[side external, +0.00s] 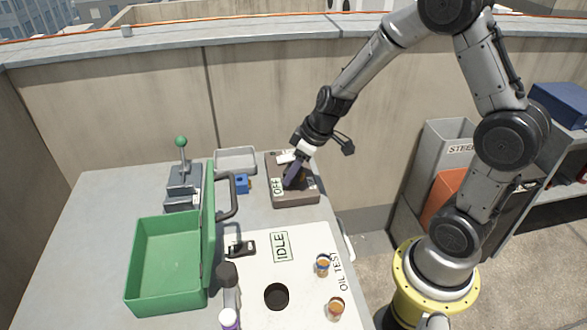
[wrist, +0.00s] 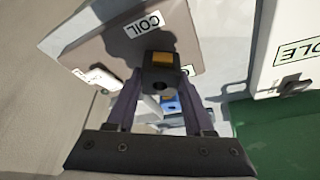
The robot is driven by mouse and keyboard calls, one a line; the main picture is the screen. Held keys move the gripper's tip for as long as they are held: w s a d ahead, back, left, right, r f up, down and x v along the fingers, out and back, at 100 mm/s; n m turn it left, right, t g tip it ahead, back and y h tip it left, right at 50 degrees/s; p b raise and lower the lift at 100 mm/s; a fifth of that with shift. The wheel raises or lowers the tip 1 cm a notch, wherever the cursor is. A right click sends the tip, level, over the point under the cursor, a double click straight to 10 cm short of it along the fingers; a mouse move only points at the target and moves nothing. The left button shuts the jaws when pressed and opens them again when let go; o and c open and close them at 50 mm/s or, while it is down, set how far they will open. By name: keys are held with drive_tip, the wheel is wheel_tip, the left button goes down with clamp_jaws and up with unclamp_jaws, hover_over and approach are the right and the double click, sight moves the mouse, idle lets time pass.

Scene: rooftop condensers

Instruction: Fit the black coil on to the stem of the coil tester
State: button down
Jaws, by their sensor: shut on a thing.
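My gripper (wrist: 160,86) is shut on the black coil (wrist: 162,74), a dark block with an orange patch and a round hole in the face towards the wrist camera. The coil tester (wrist: 105,45) is a brown-grey box with a COIL label, behind the coil in the wrist view. In the side view, the coil tester (side external: 297,200) stands at the table's back right and shows an OFF sign. My gripper (side external: 293,178) is over its top there, pointing down at a tilt. The stem is hidden, and I cannot tell whether the coil touches it.
A green open case (side external: 165,262) stands at the front left. A hand-lever device (side external: 183,185), a grey tray (side external: 236,160) and a blue block (side external: 242,184) are left of the tester. A concrete wall (side external: 250,95) rises behind.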

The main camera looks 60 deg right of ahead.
drive_tip(key=shift+f, duration=0.6)
drive_tip(key=shift+c, duration=1)
unclamp_jaws()
drive_tip(key=v, duration=1.3)
drive_tip(key=shift+s+r, duration=0.2)
drive_tip(key=shift+r, duration=0.15)
drive_tip(key=s+a+r+n+t, duration=0.2)
drive_tip(key=s+a+r, duration=0.4)
drive_tip(key=a+r, duration=0.15)
drive_tip(key=s+d+f+m+h, duration=0.1)
drive_tip(key=s+m, duration=0.4)
drive_tip(key=s, duration=0.5)
drive_tip(key=shift+s+f+g, duration=0.3)
drive_tip(key=shift+s+f, duration=0.05)
drive_tip(key=shift+f, duration=0.05)
